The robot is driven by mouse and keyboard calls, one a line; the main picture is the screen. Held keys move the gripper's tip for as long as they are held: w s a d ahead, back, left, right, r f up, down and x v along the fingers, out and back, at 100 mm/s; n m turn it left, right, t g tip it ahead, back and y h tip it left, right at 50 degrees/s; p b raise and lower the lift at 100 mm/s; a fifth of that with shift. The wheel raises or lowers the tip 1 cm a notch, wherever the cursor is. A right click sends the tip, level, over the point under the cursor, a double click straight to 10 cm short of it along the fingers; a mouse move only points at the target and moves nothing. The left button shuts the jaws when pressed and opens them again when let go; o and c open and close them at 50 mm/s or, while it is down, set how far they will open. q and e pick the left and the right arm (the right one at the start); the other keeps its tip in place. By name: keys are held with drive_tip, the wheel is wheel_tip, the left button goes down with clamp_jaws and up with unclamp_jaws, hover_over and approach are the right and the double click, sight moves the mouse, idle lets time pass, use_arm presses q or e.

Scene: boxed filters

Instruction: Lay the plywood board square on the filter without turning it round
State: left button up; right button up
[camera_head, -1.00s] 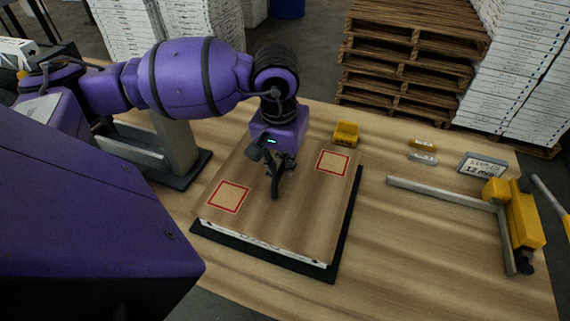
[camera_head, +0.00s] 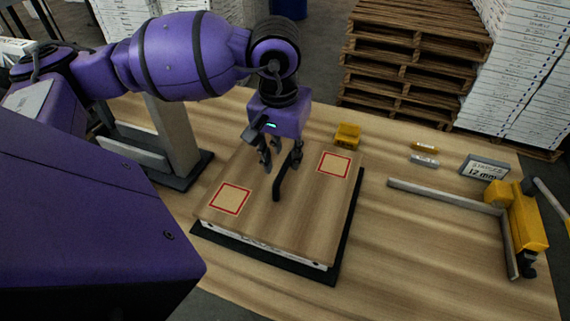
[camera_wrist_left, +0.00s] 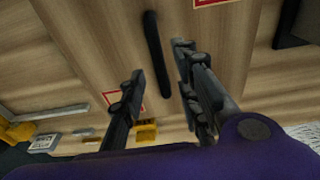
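The plywood board (camera_head: 245,225) lies flat, with two red-outlined squares and a dark bar handle (camera_head: 277,188) in its middle. Under its front edge shows the white side of the filter (camera_head: 262,245), which sits on a black base (camera_head: 345,235). The board's edges look roughly in line with the filter; its far side is partly hidden by my arm. My left gripper (camera_head: 281,161) is open just above the handle, its fingers spread and apart from it. In the left wrist view the handle (camera_wrist_left: 157,55) runs between the open fingers. My right gripper is not in view.
A yellow block (camera_head: 347,135) stands behind the board. To the right are a metal square with a yellow clamp (camera_head: 525,215), a "12 mm" sign (camera_head: 484,166) and two small bars (camera_head: 424,153). The table between board and metal square is clear. Pallets (camera_head: 415,50) stand beyond.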

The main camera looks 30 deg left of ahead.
sight(282, 170)
use_arm(q)
wheel_tip(282, 170, up, 8)
drive_tip(key=shift+s+f, duration=0.15)
drive_tip(key=shift+s, duration=0.3)
